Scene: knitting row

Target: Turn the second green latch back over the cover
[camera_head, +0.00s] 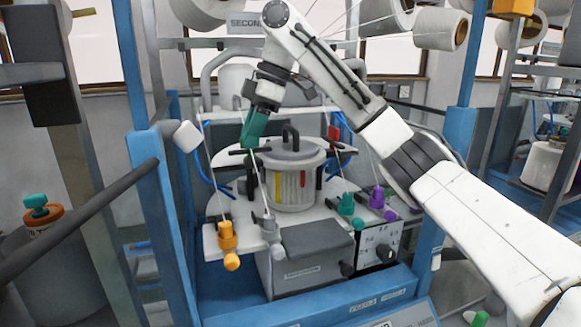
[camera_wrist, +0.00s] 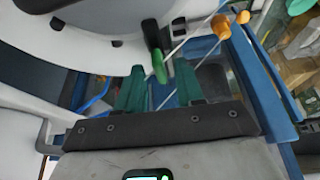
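The cover (camera_head: 292,152) is a grey round lid with a black handle, on a pale cylinder at the middle of the machine. My gripper (camera_head: 250,142) has green fingers and hangs at the lid's left side. In the wrist view my gripper (camera_wrist: 160,72) is open, with one finger on each side. A small green latch (camera_wrist: 157,66) shows between the fingertips, close to a pale rounded edge. I cannot tell whether a finger touches it. In the head view this latch cannot be told apart from my green fingers. A red latch (camera_head: 334,133) stands at the lid's right side.
Orange (camera_head: 228,237), teal (camera_head: 346,205) and purple (camera_head: 377,198) yarn guides stand on the round plate around the cylinder. Thin yarns run down past my gripper. Blue posts (camera_head: 160,210) frame the machine on both sides. A grey box (camera_head: 315,250) sits in front.

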